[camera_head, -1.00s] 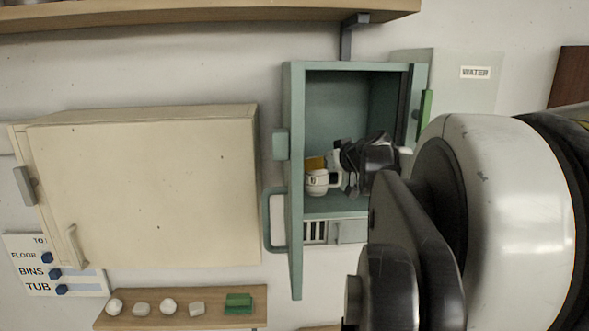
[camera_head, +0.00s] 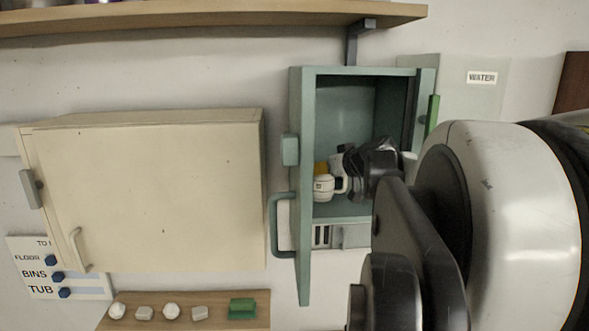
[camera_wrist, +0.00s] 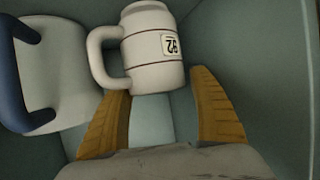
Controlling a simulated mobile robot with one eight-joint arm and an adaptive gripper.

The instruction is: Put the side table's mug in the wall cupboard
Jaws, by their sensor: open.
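A white mug (camera_head: 323,188) stands inside the open green wall cupboard (camera_head: 297,110), on its floor. In the wrist view the mug (camera_wrist: 155,45) has a label reading 92, with its handle to the left. My gripper (camera_wrist: 162,84) is open. Its two yellow fingers are spread, with the mug's base between and just beyond their tips. I cannot tell whether a finger touches the mug.
A white vessel with a blue handle (camera_wrist: 48,75) stands left of the mug in the wrist view. The cupboard's walls are close around my gripper. A closed cream cabinet (camera_head: 150,190) hangs to the left. A wooden shelf (camera_head: 200,18) runs above.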

